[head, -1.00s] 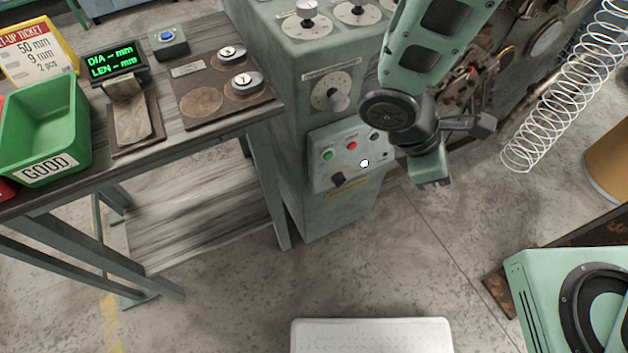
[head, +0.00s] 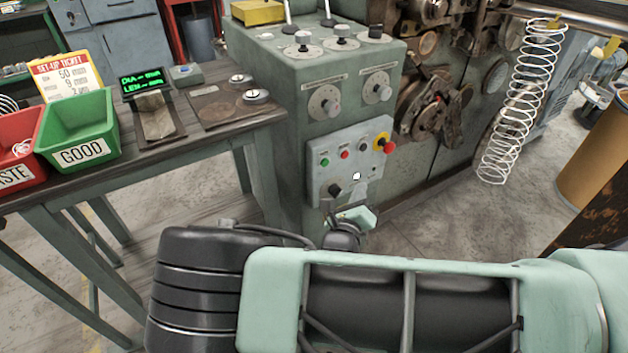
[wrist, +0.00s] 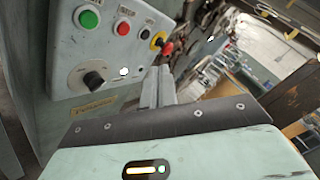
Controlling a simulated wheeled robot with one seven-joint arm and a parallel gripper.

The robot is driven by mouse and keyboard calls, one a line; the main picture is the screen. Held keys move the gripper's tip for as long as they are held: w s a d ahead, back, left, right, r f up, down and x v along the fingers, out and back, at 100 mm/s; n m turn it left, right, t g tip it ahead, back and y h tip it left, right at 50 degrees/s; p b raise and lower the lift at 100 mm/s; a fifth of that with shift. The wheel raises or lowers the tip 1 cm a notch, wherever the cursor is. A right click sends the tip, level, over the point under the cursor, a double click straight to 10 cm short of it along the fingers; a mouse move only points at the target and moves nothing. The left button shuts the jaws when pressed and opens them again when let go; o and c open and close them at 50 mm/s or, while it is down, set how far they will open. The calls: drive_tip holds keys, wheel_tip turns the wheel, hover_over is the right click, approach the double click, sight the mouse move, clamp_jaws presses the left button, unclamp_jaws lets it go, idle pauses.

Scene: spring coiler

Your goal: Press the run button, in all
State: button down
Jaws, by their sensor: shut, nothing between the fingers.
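In the head view, my wrist is just below the panel.
A wooden bench with a green GOOD bin (head: 80,145), a red bin (head: 20,140) and a green-lettered display (head: 140,82) stands left. A wire spring (head: 520,100) hangs at right, near a tan drum (head: 595,160). Floor between panel and drum is clear.

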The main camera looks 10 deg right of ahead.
sight(325, 163)
drive_tip(key=shift+w+a+f+n+t+y, duration=0.1)
drive_tip(key=shift+a+f+n+t+y, duration=0.15)
drive_tip(key=shift+a+n+t+y, duration=0.55)
drive_tip(key=shift+a, duration=0.2)
drive_tip(key=w+a+b, duration=0.2)
drive_tip(key=w+b, duration=0.2)
drive_tip(key=w, duration=0.4)
drive_tip(key=shift+w+a, duration=0.15)
drive_tip(key=shift+a, duration=0.2)
drive_tip(key=shift+w, duration=0.15)
idle(1.3)
drive_tip(key=shift+w+a, duration=0.1)
drive_tip(key=shift+w, duration=0.15)
